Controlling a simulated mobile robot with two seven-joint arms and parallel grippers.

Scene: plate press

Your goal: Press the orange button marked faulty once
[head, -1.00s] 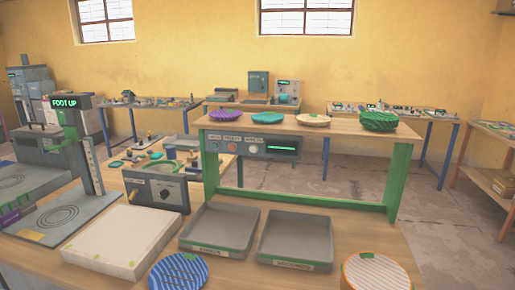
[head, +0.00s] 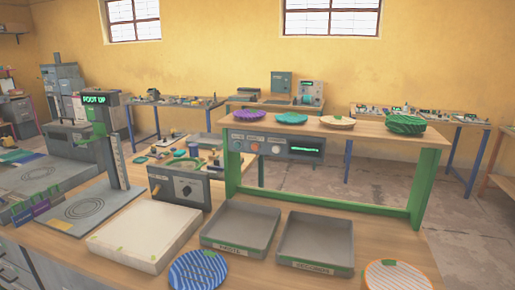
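A grey control panel (head: 304,152) is mounted under the wooden shelf of the green-framed stand, at the middle of the head view. It carries a small orange-red button (head: 254,148), with a pale button (head: 276,149) to its right and a grey one (head: 237,145) to its left. Small labels sit above the buttons, too small to read with certainty. A display with green text glows at the panel's right. Neither of my grippers is in view.
Two grey trays (head: 212,245) (head: 284,266), a white slab (head: 118,262), a blue striped disc (head: 190,276) and an orange striped disc (head: 385,277) lie on the bench in front. A grey box with a dial (head: 162,185) stands left of the panel. Several coloured discs line the shelf (head: 350,138).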

